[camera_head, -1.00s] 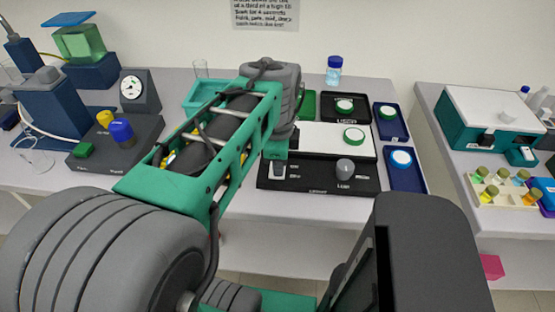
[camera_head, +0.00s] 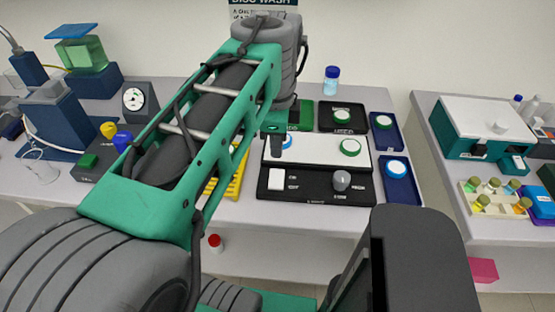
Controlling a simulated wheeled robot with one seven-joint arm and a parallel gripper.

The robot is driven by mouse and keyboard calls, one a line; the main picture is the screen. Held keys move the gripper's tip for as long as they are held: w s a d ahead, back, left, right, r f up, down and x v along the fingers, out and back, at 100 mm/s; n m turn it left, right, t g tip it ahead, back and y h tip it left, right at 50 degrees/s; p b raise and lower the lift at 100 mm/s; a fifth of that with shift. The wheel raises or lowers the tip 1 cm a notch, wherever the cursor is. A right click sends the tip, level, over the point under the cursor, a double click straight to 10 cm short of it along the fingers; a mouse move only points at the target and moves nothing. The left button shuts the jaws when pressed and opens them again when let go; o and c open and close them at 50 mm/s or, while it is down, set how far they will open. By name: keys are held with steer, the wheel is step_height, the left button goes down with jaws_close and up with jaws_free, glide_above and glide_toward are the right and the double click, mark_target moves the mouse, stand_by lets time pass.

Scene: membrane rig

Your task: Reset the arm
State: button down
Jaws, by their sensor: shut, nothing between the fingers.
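My arm (camera_head: 215,120) reaches from the lower left up over the bench, with a thick grey joint (camera_head: 270,55) near its far end. My gripper (camera_head: 277,150) shows only in small part below that joint, pointing down over the left side of the white-topped black device (camera_head: 318,152). It looks shut, with nothing seen in it. Most of the hand is hidden by my arm. A blue-rimmed thing partly shows behind the fingertips; I cannot tell whether they touch it.
A green-rimmed disc (camera_head: 350,147) lies on the device, beside a grey knob (camera_head: 341,181). Trays with discs (camera_head: 388,183) stand to its right. A gap separates the right bench (camera_head: 440,185).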

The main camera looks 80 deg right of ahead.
steer(key=w+a+f+n, duration=0.25)
steer(key=w+n, duration=0.25)
steer(key=w, duration=0.3)
steer(key=w+a+f+n+t, duration=0.1)
steer(key=w+a+n, duration=0.35)
steer(key=w, duration=0.25)
steer(key=w+a+f+n, duration=0.2)
steer(key=w+n, duration=0.4)
steer(key=w, duration=0.2)
steer(key=w+a+f+n, duration=0.2)
steer(key=w+a+n, duration=0.1)
steer(key=a+n, duration=0.3)
steer(key=w+a+f+n+t, duration=0.1)
steer(key=w+a+n, duration=0.2)
steer(key=a+n, duration=0.4)
steer(key=w+a+f+n+t+y, duration=0.1)
steer(key=w+a+f+n, duration=0.1)
steer(key=a+n, duration=0.5)
steer(key=w+a, duration=0.1)
steer(key=a, duration=0.3)
steer(key=shift+a+f, duration=0.3)
steer(key=shift+a, duration=0.05)
steer(key=shift+w, duration=0.1)
